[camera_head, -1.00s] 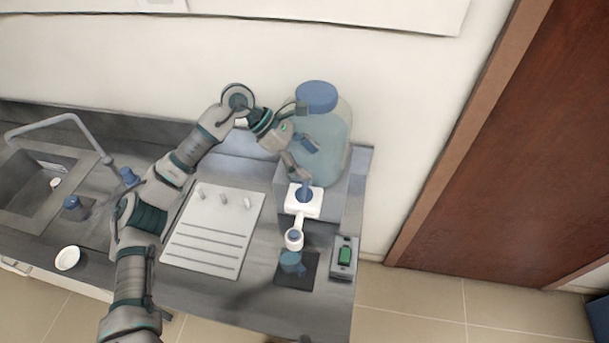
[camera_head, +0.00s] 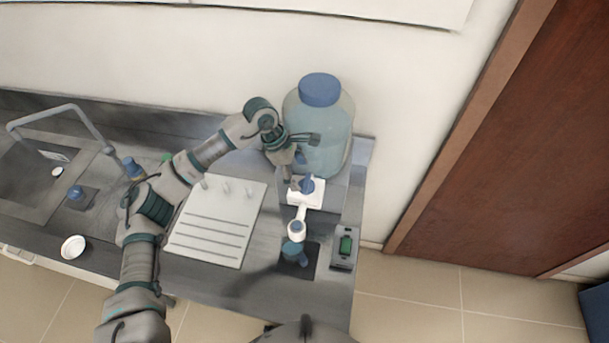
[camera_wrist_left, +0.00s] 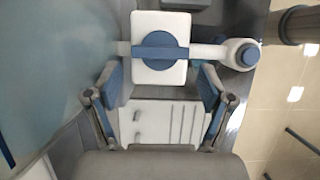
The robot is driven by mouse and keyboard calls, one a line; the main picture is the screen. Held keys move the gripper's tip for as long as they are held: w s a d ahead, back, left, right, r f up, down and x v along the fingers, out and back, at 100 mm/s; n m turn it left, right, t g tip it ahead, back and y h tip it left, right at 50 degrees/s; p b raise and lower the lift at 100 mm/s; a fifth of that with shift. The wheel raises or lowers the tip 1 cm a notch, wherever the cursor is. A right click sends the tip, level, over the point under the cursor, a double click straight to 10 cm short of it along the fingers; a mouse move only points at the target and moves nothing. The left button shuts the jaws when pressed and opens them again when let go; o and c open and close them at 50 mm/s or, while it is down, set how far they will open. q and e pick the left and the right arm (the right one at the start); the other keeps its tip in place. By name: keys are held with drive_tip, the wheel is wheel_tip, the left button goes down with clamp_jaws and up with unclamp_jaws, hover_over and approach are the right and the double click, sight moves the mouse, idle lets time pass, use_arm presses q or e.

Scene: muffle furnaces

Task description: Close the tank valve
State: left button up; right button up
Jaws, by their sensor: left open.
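The tank (camera_head: 318,140) is a clear jar of bluish liquid with a blue lid. In front of its base is the tank valve, a white block (camera_head: 316,199) with a blue handle (camera_head: 307,185). In the left wrist view the round blue handle (camera_wrist_left: 160,50) has a raised bar lying crosswise, in line with the white outlet pipe (camera_wrist_left: 207,50). My left gripper (camera_head: 299,182) is at the valve in the head view. In the left wrist view its two fingers (camera_wrist_left: 162,84) are open and apart, with the valve just beyond them and nothing held between.
A blue beaker-like vessel (camera_head: 293,250) stands under the outlet on a dark pad. A pale grooved board (camera_head: 218,220) and a sink lie to the left. A grey part of mine shows at the bottom edge.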

sight(307, 180)
use_arm(q)
wheel_tip(307, 180, down, 2)
drive_tip(key=shift+s+d, duration=0.1)
drive_tip(key=shift+d+f, duration=0.2)
drive_tip(key=shift+f, duration=0.05)
drive_tip(key=shift+d+f, duration=0.1)
drive_tip(key=shift+d, duration=1.15)
drive_tip(key=shift+c, duration=0.7)
drive_tip(key=c, duration=0.4)
drive_tip(key=shift+s+a, duration=0.15)
drive_tip(key=c, duration=0.3)
drive_tip(key=shift+a, duration=0.3)
drive_tip(key=shift+w+a, duration=0.2)
use_arm(e)
drive_tip(key=shift+a+r, duration=0.2)
drive_tip(key=shift+a, duration=0.4)
